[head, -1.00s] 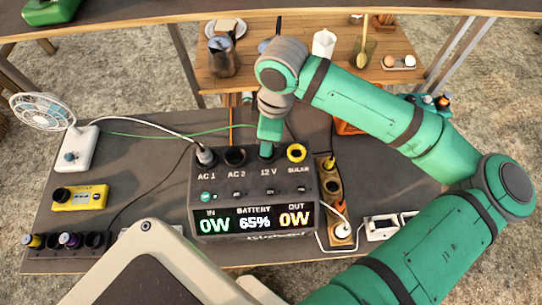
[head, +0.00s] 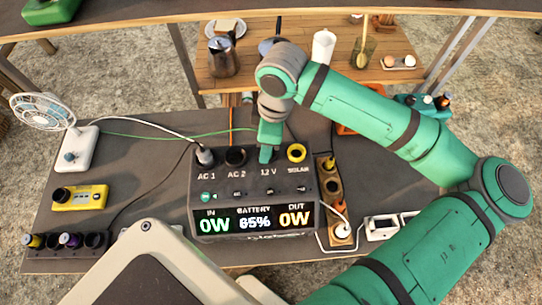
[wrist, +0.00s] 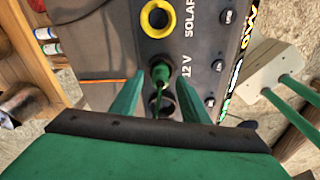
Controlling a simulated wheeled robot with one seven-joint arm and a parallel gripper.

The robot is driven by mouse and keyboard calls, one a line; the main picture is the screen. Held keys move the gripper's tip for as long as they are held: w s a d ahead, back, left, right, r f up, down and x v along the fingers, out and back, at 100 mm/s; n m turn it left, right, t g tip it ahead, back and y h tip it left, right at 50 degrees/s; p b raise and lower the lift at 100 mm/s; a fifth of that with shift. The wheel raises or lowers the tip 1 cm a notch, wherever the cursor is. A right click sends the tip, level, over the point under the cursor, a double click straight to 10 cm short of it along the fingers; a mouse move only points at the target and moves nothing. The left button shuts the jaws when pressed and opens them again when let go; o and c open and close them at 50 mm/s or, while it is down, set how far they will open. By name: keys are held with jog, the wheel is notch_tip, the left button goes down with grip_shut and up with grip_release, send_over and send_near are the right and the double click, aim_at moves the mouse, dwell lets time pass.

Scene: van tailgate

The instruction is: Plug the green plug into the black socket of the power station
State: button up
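The power station (head: 255,185) stands on the dark table with its sockets on top. The green plug (wrist: 162,72) is at the socket hole beside the 12 V label, its thin green cable trailing toward my gripper. How deep it sits cannot be told. My gripper (wrist: 160,78) is right over it, one finger on each side, with visible gaps between the fingers and the plug. In the head view my gripper (head: 267,156) covers the plug and that socket. A black, empty socket (head: 235,156) labelled AC 2 is to its left.
A grey plug (head: 205,156) fills AC 1, and a yellow-ringed socket (head: 296,152) is marked SOLAR. A power strip (head: 335,195) lies right of the station. A fan (head: 45,105) and a yellow box (head: 80,197) are at left.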

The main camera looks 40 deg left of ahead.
jog(key=shift+r, duration=0.15)
notch_tip(320, 180, up, 10)
jog(key=d, duration=0.1)
jog(key=shift+w+r, duration=0.2)
jog(key=shift+w, duration=0.05)
jog(key=shift+d, duration=0.1)
dwell(0.4)
